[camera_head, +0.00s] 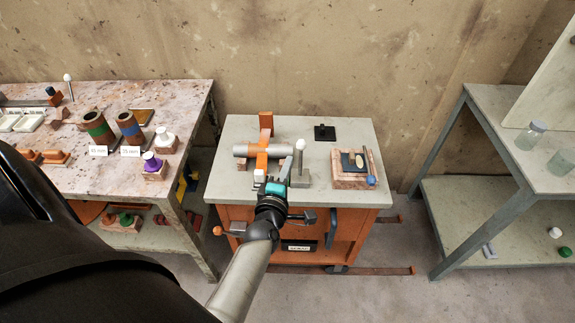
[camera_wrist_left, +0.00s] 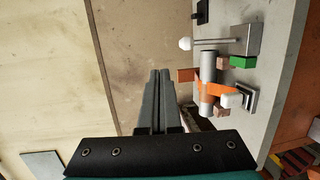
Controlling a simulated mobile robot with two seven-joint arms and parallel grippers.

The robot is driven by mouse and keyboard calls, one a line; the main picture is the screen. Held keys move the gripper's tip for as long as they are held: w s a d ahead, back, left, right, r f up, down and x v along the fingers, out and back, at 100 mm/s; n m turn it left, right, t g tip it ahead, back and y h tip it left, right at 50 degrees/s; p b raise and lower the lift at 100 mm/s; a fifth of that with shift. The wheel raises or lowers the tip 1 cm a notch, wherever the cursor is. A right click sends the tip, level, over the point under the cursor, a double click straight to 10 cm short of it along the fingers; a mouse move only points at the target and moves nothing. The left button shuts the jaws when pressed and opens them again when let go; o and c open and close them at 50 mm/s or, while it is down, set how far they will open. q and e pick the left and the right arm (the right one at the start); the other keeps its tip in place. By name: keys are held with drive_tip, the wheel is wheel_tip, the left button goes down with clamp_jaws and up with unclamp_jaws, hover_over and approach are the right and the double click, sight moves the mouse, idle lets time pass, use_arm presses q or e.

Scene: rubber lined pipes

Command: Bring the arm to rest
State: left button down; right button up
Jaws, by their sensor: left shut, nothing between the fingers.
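My left arm reaches in from the bottom of the head view, and its gripper (camera_head: 271,187) is in front of the near edge of the orange-sided cart (camera_head: 230,187). In the left wrist view the two grey fingers (camera_wrist_left: 159,75) are together, with nothing between them. My right gripper is not in view.
A white-tipped post (camera_head: 300,146) stands beside the pipe. A wooden block with a dark pad (camera_head: 351,170) and a black stand (camera_head: 324,132) are on the cart's right. A stone-topped table (camera_head: 90,170) with pipe pieces is left; a grey shelf (camera_head: 497,98) is right.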

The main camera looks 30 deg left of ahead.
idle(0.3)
use_arm(q)
drive_tip(key=s+d+f+m+g+h+b, duration=0.2)
drive_tip(key=s+d+f+m, duration=0.25)
drive_tip(key=f, duration=0.55)
drive_tip(key=s+d+f+m+g+h+b, duration=0.1)
drive_tip(key=s+d+f+m+g+h, duration=0.3)
drive_tip(key=f, duration=0.6)
drive_tip(key=s+d+f+m+g+b, duration=0.1)
drive_tip(key=s+d+f+m+b, duration=0.15)
drive_tip(key=s+f+m, duration=0.55)
drive_tip(key=s+a+f+m+g+b, duration=0.1)
drive_tip(key=s+f+m+g, duration=0.2)
drive_tip(key=s+f, duration=0.5)
drive_tip(key=s+f+m+g+b, duration=0.2)
drive_tip(key=s+f+m+g, duration=0.2)
drive_tip(key=s+f, duration=0.4)
drive_tip(key=s+m, duration=0.1)
drive_tip(key=s, duration=0.6)
drive_tip(key=shift+s+a, duration=0.35)
drive_tip(key=shift+s, duration=0.05)
